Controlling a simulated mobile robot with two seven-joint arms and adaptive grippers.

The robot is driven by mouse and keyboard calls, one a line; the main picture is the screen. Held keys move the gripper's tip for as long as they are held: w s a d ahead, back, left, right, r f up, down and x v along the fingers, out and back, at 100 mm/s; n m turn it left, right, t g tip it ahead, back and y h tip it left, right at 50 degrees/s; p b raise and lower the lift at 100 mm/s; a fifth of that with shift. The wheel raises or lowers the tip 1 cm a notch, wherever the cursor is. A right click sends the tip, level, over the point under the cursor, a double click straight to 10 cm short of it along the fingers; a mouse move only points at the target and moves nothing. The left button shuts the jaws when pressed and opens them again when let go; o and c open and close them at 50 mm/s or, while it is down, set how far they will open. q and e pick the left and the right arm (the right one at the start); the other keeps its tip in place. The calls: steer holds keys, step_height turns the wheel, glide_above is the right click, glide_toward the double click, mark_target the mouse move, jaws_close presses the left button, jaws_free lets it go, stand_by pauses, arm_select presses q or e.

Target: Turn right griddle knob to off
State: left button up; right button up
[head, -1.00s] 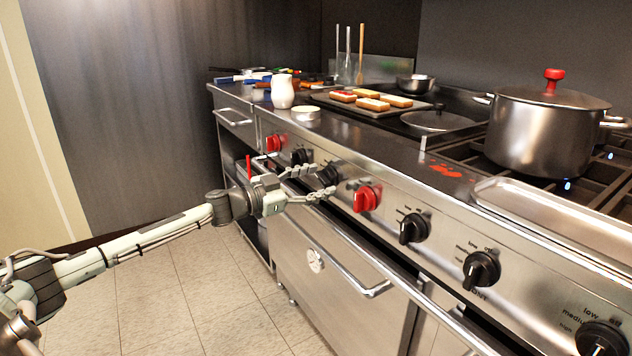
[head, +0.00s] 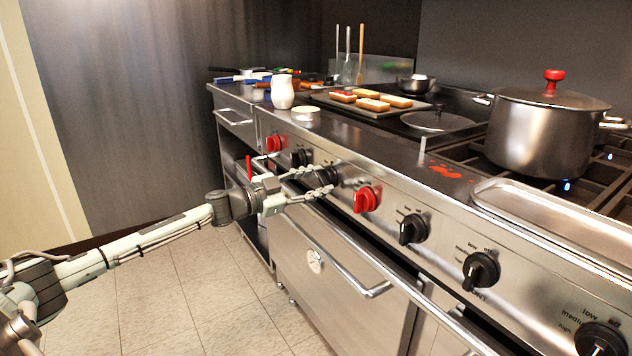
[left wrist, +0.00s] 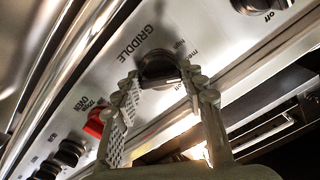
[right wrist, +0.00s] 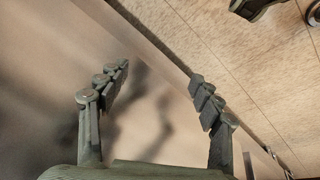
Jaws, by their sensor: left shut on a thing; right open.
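The black griddle knob (left wrist: 158,68) sits on the steel front panel beside the word GRIDDLE, between my left gripper's fingertips in the left wrist view. My left gripper (left wrist: 163,80) is shut on it. In the head view my left gripper (head: 326,183) reaches in from the left and partly hides this knob. The knob's pointer is hard to read behind the fingers. Another black knob (head: 300,157) is just to its left. My right gripper (right wrist: 158,88) is open and empty, seen only in the right wrist view.
Red knobs (head: 367,199) flank the black pair; more black knobs (head: 413,228) follow to the right. An oven handle bar (head: 345,275) runs below. The floor (head: 190,290) is clear.

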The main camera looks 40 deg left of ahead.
arm_select(q)
steer(key=m, duration=0.2)
steer(key=shift+m, duration=1.3)
steer(key=m+b, duration=0.1)
steer(key=m, duration=0.1)
steer(key=shift+m, duration=1.1)
steer(key=shift+m+b, duration=0.55)
steer(key=shift+m, duration=0.55)
steer(key=shift+r+m, duration=0.1)
steer(key=shift+m, duration=0.2)
arm_select(e)
steer(key=shift+w+d+v, duration=0.1)
steer(key=shift+d+v, duration=0.05)
steer(key=shift+v, duration=0.7)
steer(key=shift+w+d+v, duration=0.1)
steer(key=shift+v, duration=0.75)
steer(key=shift+w+d+v, duration=0.1)
steer(key=shift+d+v, duration=0.05)
steer(key=shift+v, duration=0.7)
steer(key=shift+r, duration=0.15)
arm_select(q)
steer(key=o, duration=1.2)
steer(key=shift+c, duration=0.2)
arm_select(e)
steer(key=shift+t, duration=0.3)
steer(key=shift+w, duration=0.1)
